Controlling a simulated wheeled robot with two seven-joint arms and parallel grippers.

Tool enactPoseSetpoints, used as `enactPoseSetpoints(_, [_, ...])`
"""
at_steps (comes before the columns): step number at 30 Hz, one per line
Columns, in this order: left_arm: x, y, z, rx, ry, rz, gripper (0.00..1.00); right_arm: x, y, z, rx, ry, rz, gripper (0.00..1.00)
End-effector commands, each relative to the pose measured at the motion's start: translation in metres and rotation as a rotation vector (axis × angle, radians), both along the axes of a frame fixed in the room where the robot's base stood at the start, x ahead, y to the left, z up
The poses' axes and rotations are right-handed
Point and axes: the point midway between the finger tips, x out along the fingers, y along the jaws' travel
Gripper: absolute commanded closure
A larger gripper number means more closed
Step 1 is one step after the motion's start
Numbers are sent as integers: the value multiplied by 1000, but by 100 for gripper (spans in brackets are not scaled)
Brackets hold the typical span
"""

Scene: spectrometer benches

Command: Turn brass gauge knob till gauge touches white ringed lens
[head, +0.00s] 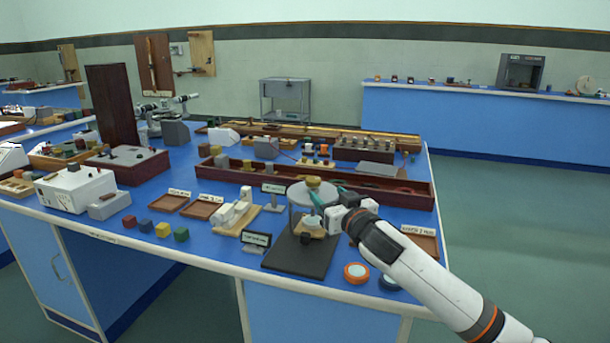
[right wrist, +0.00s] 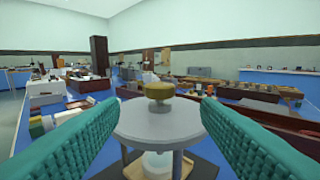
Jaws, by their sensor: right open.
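The brass gauge knob (head: 313,182) sits on top of a round grey plate (head: 300,195) held on legs over a dark base (head: 290,254). In the right wrist view the knob (right wrist: 160,91) stands ahead, centred between my fingers. A small white round piece (right wrist: 158,163), perhaps the white ringed lens, lies under the plate; the gap between it and the gauge tip is hidden. My right gripper (head: 326,192) is open, its teal fingers level with the knob on its right side and apart from it. My left gripper is out of view.
An orange-ringed disc (head: 356,272) and a dark blue-ringed disc (head: 389,282) lie near the front edge. A small dark sign (head: 256,239) stands left of the base. A long red tray (head: 390,190) runs behind. Coloured cubes (head: 162,229) lie at left.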

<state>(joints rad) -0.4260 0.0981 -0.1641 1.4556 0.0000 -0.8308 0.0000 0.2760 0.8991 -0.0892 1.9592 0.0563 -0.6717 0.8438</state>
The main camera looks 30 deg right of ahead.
Motion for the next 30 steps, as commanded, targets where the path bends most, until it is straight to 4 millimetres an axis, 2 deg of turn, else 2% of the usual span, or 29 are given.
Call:
enactPoseSetpoints(12, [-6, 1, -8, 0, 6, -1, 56, 70, -11, 1, 1, 1, -3, 43])
enactPoseSetpoints(18, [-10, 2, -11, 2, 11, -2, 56, 97, -14, 0, 1, 1, -2, 43])
enactPoseSetpoints(24, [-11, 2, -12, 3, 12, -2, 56, 110, -16, -1, 0, 2, -1, 43])
enactPoseSetpoints(30, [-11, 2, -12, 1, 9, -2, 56, 112, -16, -1, -1, 2, -1, 43])
